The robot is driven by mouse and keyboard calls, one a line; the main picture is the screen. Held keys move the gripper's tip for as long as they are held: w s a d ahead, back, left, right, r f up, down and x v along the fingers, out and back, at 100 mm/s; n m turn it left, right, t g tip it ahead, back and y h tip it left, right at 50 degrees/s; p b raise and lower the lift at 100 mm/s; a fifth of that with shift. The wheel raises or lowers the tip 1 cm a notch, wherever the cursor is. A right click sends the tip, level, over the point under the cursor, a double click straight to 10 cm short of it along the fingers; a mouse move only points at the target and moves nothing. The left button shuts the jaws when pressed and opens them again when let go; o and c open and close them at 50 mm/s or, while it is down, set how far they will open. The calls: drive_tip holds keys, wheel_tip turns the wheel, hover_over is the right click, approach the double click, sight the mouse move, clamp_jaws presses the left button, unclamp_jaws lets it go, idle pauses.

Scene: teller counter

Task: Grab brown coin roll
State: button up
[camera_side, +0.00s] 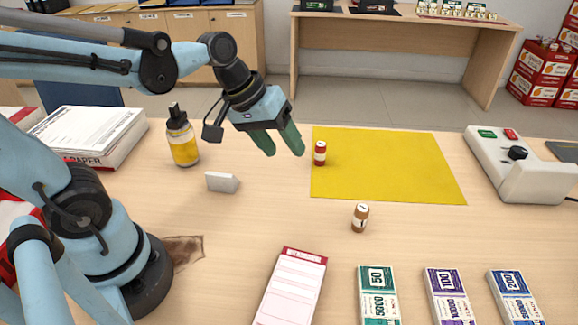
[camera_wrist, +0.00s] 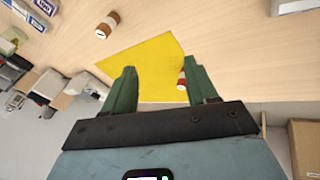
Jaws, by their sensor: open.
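The brown coin roll (camera_side: 360,217) stands upright on bare wood in front of the yellow mat (camera_side: 420,180), near the middle of the counter. It also shows in the wrist view (camera_wrist: 107,25), at the upper left, beyond my left fingertip. My gripper (camera_side: 283,145) is open and empty, in the air left of the mat, with green fingers apart. It is up and to the left of the brown roll and not touching it. A red coin roll (camera_side: 320,153) stands on the mat's left edge, close to my gripper; my finger partly hides it in the wrist view (camera_wrist: 182,78).
A white wedge (camera_side: 222,182) and a yellow bottle (camera_side: 182,136) stand to the left. A red-topped pad (camera_side: 291,287) and banknote bundles (camera_side: 447,296) lie at the front. A grey device (camera_side: 520,165) is at the right. The wood around the brown roll is clear.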

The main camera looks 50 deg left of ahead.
drive_tip(key=w+d+f+n+g+h, duration=0.2)
drive_tip(key=w+d+n+g+h, duration=0.25)
drive_tip(key=w+n, duration=0.2)
drive_tip(key=n+g+h, duration=0.2)
drive_tip(key=n+h, duration=0.2)
drive_tip(key=h, duration=0.1)
approach(366, 219)
drive_tip(key=shift+w+a+r, duration=0.15)
drive_tip(key=shift+a+r, duration=0.05)
drive_tip(key=shift+a, duration=0.8)
drive_tip(key=shift+a+f+n+g+h, duration=0.1)
drive_tip(key=shift+f+n+g+h, duration=0.15)
drive_tip(key=shift+f+g+h, duration=0.25)
drive_tip(key=shift+f, duration=0.1)
drive_tip(key=x, duration=0.6)
drive_tip(key=shift+d, duration=0.4)
drive_tip(key=shift+r+x, duration=0.2)
drive_tip(key=shift+x, duration=2.45)
drive_tip(key=shift+w+d, duration=0.15)
drive_tip(key=shift+w, duration=0.05)
